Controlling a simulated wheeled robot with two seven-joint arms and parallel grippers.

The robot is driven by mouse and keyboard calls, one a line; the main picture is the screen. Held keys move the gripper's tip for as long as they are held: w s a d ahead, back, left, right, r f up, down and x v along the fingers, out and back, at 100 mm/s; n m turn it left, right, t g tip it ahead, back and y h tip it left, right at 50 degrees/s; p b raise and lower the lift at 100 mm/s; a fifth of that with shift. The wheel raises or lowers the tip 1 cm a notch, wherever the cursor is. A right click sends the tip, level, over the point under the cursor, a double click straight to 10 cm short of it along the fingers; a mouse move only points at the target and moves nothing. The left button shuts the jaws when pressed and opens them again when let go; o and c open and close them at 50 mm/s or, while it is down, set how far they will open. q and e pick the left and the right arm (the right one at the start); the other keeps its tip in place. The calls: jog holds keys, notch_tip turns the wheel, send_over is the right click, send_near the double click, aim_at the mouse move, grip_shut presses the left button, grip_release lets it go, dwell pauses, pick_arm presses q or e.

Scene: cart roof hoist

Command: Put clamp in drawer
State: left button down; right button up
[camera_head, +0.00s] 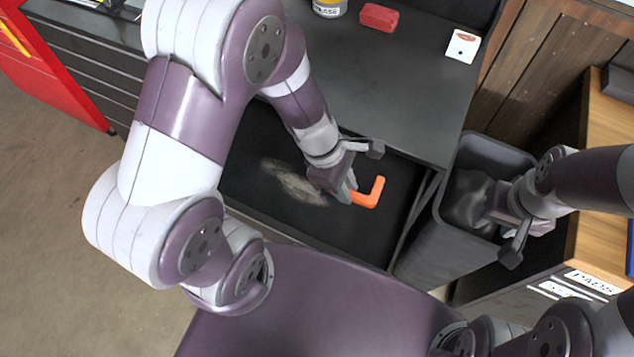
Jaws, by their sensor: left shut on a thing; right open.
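The orange clamp (372,193) is in the jaws of my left gripper (350,178), over the open drawer (370,235). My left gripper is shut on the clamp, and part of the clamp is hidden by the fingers. I cannot tell whether the clamp touches the drawer floor. The drawer is dark, with a pale dusty patch (293,183) on its floor left of the gripper. My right gripper (505,225) is open and empty, over the dark bin at the right.
The dark bin (497,150) stands right of the drawer. On the dark worktop (400,100) above the drawer are a red block (379,17), a yellow-and-white can (329,8) and a white card (463,46). A red cabinet (50,65) stands at far left.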

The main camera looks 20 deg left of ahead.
pick_arm(q)
jog(key=shift+w+a+f, duration=0.1)
jog(key=shift+w+a, duration=0.15)
jog(key=shift+w, duration=0.05)
send_over(298, 198)
jog(key=a, duration=0.1)
jog(key=shift+m, duration=0.3)
notch_tip(298, 198, down, 7)
jog(key=shift+r, duration=0.15)
jog(key=f, duration=0.4)
jog(key=shift+w+a+b, duration=0.1)
jog(key=shift+a+b, duration=0.1)
jog(key=shift+b, duration=0.1)
jog(key=shift+f, duration=0.15)
jog(key=shift+f, duration=0.1)
